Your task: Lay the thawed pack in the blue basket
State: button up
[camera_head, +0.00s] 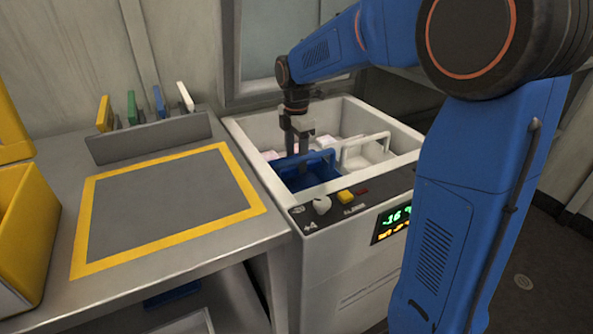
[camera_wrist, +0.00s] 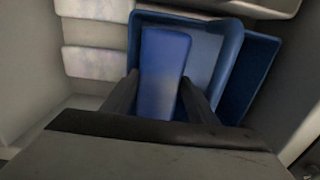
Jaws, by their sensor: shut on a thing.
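My gripper (camera_head: 297,135) reaches down into the open white freezer (camera_head: 352,108), over the blue basket (camera_head: 318,175) in its near left part. In the wrist view the gripper (camera_wrist: 160,80) is shut on a blue slab-like pack (camera_wrist: 165,55), with a finger on each side. The basket's blue rim and wall (camera_wrist: 231,45) show around and behind the pack there. I cannot tell whether the pack touches the basket floor. The head view hardly shows the pack.
A white basket (camera_head: 365,155) stands right of the blue one. Pale frosty packs (camera_wrist: 92,65) lie beside it in the wrist view. A bench with a yellow-framed grey mat (camera_head: 165,205) and a rack (camera_head: 150,137) stand left. The freezer's walls surround my gripper.

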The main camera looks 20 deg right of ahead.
aim_at(297, 172)
jog(key=shift+f, duration=2.05)
jog(key=shift+s+f, duration=0.1)
jog(key=shift+f, duration=0.2)
jog(key=shift+s+f, duration=0.15)
jog(key=shift+f, duration=0.25)
jog(key=o, duration=1.1)
jog(key=r, duration=1.3)
jog(key=shift+w, duration=0.25)
jog(key=shift+r, duration=0.2)
